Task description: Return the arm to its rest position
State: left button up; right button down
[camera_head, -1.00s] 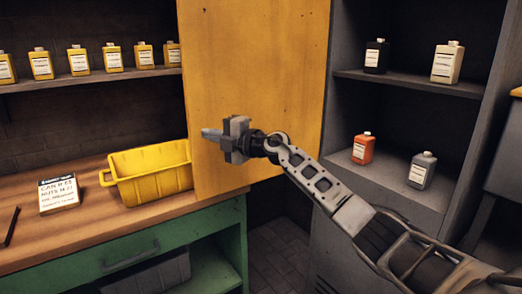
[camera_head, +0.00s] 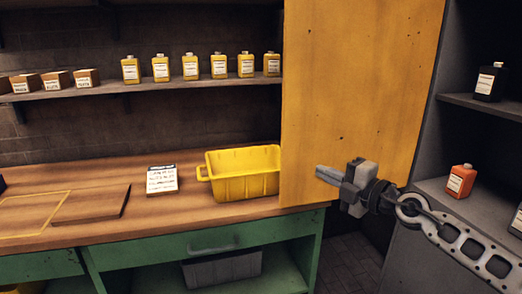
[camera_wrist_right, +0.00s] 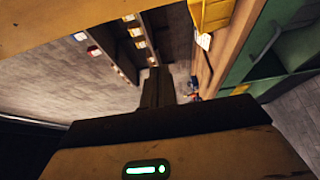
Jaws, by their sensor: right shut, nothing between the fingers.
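My right gripper (camera_head: 328,176) is in front of the open yellow cabinet door (camera_head: 365,80) in the head view, pointing left. Its fingers are together with nothing between them. In the right wrist view the closed fingers (camera_wrist_right: 155,88) point away from the camera. The right arm comes in from the lower right, in front of the grey cabinet. Whether the gripper touches the door cannot be told. My left gripper is not in view.
A yellow bin (camera_head: 240,184) and a white note card (camera_head: 162,179) are on the workbench (camera_head: 110,236). Several yellow bottles (camera_head: 190,67) line the wall shelf. The cabinet at right holds a black bottle (camera_head: 490,82) and an orange bottle (camera_head: 461,181).

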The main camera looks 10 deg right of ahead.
jog(key=s+a+f+m+h, duration=0.1)
jog(key=s+a+f+m, duration=0.25)
jog(key=f, duration=0.25)
jog(key=s+a+f+m+h, duration=0.1)
jog(key=s+a+f+m, duration=0.1)
jog(key=s+f+m, duration=0.3)
jog(key=s+a+f+m+h, duration=0.15)
jog(key=f+m, duration=0.25)
jog(key=f, duration=0.4)
jog(key=s+a+f+m+g+h, duration=0.1)
jog(key=s+a+f+m+g, duration=0.1)
jog(key=s+f+m, duration=0.2)
jog(key=s+a+f+m+g+h, duration=0.2)
jog(key=s+f+m, duration=0.3)
jog(key=s+f, duration=0.6)
jog(key=s+g, duration=0.1)
jog(key=s, duration=0.4)
jog(key=shift+f+g, duration=0.15)
jog(key=shift+g, duration=0.15)
jog(key=shift+s+d, duration=0.1)
